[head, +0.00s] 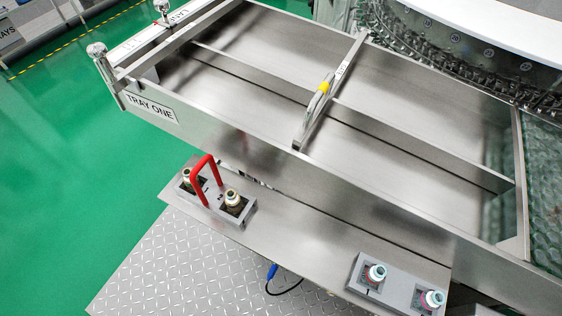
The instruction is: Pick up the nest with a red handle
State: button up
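The nest with the red handle (215,197) is a grey block on the metal shelf below the tray, left of the middle in the head view. Its red handle (196,181) is an upright arch. Two small vials (232,197) with pale tops sit in its square pockets, one on each side of the handle. The handle partly covers the far-left vial (188,176). My gripper is not in view, and nothing is seen touching the nest.
A large steel tray labelled TRAY ONE (150,107) rises behind the nest. A second grey nest (397,290) with two vials stands at the shelf's lower right. A blue-tipped black cable (271,272) hangs at the front edge. Green floor (80,150) is clear at left.

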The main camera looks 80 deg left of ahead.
aim_at(210, 198)
jog(key=k+j+u, duration=0.15)
jog(key=k+u, duration=0.35)
jog(key=l+u, duration=0.2)
jog(key=u, duration=0.25)
jog(key=l+u, duration=0.2)
jog(key=u, duration=0.2)
jog(key=k+l+u, duration=0.1)
jog(key=u, duration=0.35)
jog(key=i+l, duration=0.15)
jog(key=l, duration=0.15)
jog(key=i+l, duration=0.15)
jog(key=l+u, duration=0.05)
jog(key=l, duration=0.05)
